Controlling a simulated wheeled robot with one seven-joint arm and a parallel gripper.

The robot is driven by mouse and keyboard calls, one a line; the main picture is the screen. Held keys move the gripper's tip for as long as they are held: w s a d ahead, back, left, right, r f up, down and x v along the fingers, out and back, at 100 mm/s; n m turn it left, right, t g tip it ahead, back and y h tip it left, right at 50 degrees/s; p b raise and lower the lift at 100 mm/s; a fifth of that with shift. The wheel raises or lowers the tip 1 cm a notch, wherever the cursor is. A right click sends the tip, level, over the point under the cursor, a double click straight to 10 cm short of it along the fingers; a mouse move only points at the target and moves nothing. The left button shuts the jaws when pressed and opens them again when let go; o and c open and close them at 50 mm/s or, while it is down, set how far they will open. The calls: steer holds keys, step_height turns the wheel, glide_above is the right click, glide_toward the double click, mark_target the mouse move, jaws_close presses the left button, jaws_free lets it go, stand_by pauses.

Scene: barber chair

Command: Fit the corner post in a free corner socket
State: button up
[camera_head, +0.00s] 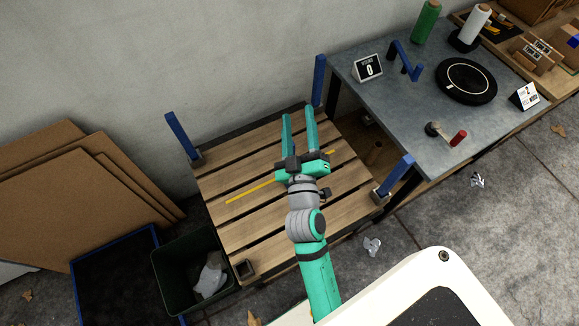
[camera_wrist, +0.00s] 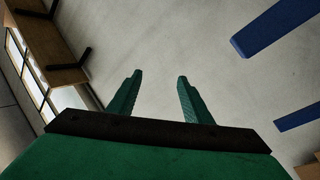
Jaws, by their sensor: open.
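Blue corner posts stand at three corners of the wooden pallet (camera_head: 235,215): back left (camera_head: 181,135), back right (camera_head: 319,80) and front right (camera_head: 396,176). At the pallet's front-left corner is a dark, square corner socket (camera_head: 244,268) with no post in it. A bent blue piece (camera_head: 404,62) is on the grey table; I cannot tell whether it is a loose post. My gripper (camera_head: 298,112) is open and empty above the back of the pallet. The wrist view shows the open fingers (camera_wrist: 158,88) and two blue posts (camera_wrist: 278,25) (camera_wrist: 300,117) off to the right.
The grey table (camera_head: 395,115) stands right of the pallet, with a black turntable (camera_head: 466,81), green roll (camera_head: 426,22) and display (camera_head: 369,67). A dark bin (camera_head: 180,290) stands close to the front-left corner. Cardboard sheets (camera_head: 75,185) lean at left. A yellow strip (camera_head: 249,191) crosses the pallet.

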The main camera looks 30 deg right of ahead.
steer(key=d+r+m+g+h, duration=0.85)
steer(key=d+r, duration=0.45)
steer(key=d, duration=0.2)
steer(key=s+d+f+m+g+y, duration=0.2)
steer(key=s+d+m+g, duration=0.65)
steer(key=m+g, duration=0.2)
steer(key=w+a+f+m+y, duration=0.25)
steer(key=a+f+y, duration=0.45)
steer(key=f, duration=0.4)
steer(key=w+a+f+y, duration=0.1)
steer(key=w+a+y, duration=0.1)
steer(key=a, duration=0.4)
steer(key=w+a+f+y, duration=0.1)
steer(key=w+a+y, duration=0.2)
steer(key=a, duration=0.3)
steer(key=w+a+f+n+t+y, duration=0.1)
steer(key=w+a+y, duration=0.1)
steer(key=a+y, duration=0.2)
steer(key=shift+w+a+f, duration=0.1)
steer(key=shift+w+a, duration=0.1)
steer(key=shift+a, duration=0.35)
steer(key=shift+w+a+f, duration=0.1)
steer(key=shift+w+a, duration=0.1)
steer(key=shift+a, duration=0.35)
step_height(320, 180, down, 5)
steer(key=shift+a+f, duration=0.15)
steer(key=shift+f, duration=2.65)
steer(key=shift+c, duration=0.3)
steer(key=shift+s, duration=0.15)
jaws_close()
